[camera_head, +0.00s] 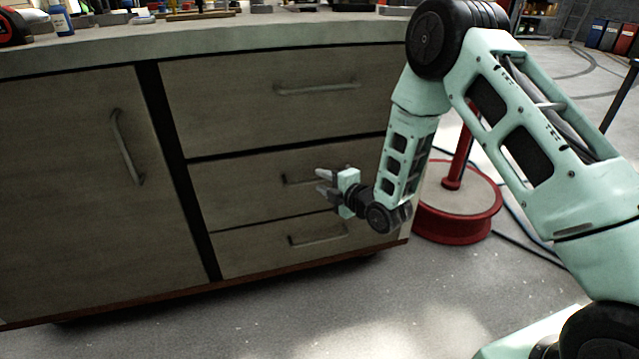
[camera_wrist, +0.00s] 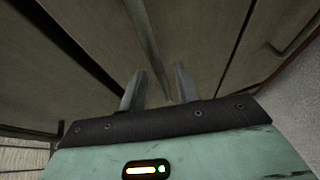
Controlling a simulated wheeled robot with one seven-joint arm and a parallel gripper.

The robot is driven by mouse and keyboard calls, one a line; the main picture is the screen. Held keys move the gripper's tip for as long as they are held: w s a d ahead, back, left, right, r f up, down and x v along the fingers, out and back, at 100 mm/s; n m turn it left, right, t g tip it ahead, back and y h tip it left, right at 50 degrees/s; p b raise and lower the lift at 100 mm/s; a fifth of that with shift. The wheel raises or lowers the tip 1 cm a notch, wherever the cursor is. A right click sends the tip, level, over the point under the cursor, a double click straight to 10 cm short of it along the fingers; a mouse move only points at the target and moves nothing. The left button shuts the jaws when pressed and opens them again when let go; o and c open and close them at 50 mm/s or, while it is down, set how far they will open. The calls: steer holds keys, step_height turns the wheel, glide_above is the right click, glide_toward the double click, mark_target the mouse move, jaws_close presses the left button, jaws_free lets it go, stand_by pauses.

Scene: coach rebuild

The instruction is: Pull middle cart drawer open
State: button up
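The middle drawer (camera_head: 240,197) of the wooden cart sits flush in the front, between the top and bottom drawers. Its grey bar handle (camera_head: 294,181) is partly hidden behind my gripper (camera_head: 321,181) in the head view. My gripper is open in front of this drawer, near the right part of the handle. In the wrist view, the two fingers (camera_wrist: 158,72) stand apart, and the handle bar (camera_wrist: 148,42) runs down toward the space between them. I cannot tell whether either finger touches the bar.
The top drawer (camera_head: 220,110) and bottom drawer (camera_head: 250,253) look shut. A door with a handle (camera_head: 122,148) is at the left. Small items lie on the cart top (camera_head: 250,33). A red round base (camera_head: 455,227) stands beside the cart's right end. The floor in front (camera_head: 270,320) is clear.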

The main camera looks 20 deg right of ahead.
steer(key=shift+x, duration=1.15)
jaws_close()
steer(key=shift+s, duration=0.1)
